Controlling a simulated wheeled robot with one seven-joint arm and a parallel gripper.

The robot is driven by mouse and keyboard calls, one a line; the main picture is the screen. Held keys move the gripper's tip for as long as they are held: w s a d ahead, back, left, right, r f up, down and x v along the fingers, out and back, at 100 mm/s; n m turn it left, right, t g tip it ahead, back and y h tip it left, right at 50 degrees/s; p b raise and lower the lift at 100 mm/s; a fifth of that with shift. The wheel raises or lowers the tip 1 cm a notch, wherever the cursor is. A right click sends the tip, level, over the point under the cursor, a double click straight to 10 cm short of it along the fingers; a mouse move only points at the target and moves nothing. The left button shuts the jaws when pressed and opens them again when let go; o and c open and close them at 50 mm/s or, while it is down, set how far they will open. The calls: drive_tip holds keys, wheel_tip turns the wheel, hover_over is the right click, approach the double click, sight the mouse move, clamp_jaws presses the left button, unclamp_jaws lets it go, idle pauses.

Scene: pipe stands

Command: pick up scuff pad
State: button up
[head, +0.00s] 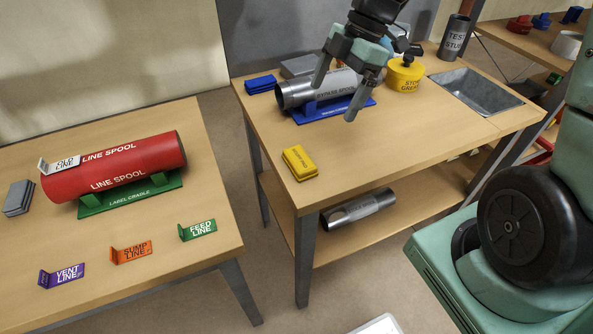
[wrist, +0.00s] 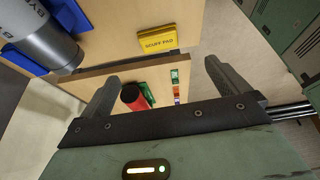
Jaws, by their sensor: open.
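The scuff pad is a small yellow block lying flat near the front left corner of the right-hand table; it shows in the head view (head: 300,163). In the wrist view the scuff pad (wrist: 157,40) reads "SCUFF PAD" and lies beyond the fingertips, between their lines. My gripper (head: 336,95) is above the same table, to the right of the pad and higher than it. Its two fingers are spread apart with nothing between them, as the wrist view also shows (wrist: 162,72).
The grey bypass spool (head: 315,88) rests on a blue cradle (head: 335,110) behind the pad. A yellow grease tin (head: 404,76) and a metal basin (head: 476,90) stand further right. The left table holds a red line spool (head: 115,168) and several coloured labels. The table around the pad is clear.

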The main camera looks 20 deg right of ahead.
hover_over(301, 158)
drive_tip(key=d, duration=0.3)
wheel_tip(301, 158, down, 10)
drive_tip(key=shift+a+f+p, duration=0.1)
drive_tip(key=shift+a+p, duration=0.05)
drive_tip(key=shift+p, duration=0.3)
drive_tip(key=shift+a+p+x, duration=0.2)
drive_tip(key=shift+p+x, duration=0.4)
drive_tip(key=shift+x, duration=1.95)
drive_tip(key=shift+w, duration=0.15)
drive_tip(key=c, duration=0.9)
